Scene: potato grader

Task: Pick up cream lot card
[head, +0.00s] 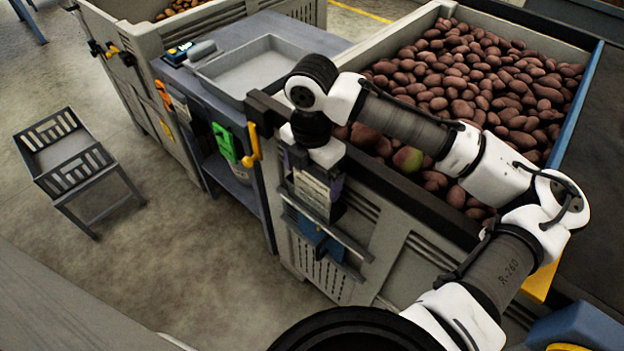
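A pale card-like panel with faint printed lines (312,192), which looks like the cream lot card, is upright at the front face of the near potato crate (390,245). My gripper (318,215) points down from the white wrist at this same spot, close against the crate front. Its fingers are mostly hidden by or merged with the panel and the dark parts around it. I cannot tell whether they touch the card or are open or shut. A blue piece (316,240) shows just below, by a grey rail (325,228) on the crate.
The near crate is full of reddish potatoes, with one greenish one (407,159). A grey bench (225,95) with a tray (255,68) stands left of it, with green (224,143) and yellow (250,145) items at its side. A low basket stand (68,160) is on open floor.

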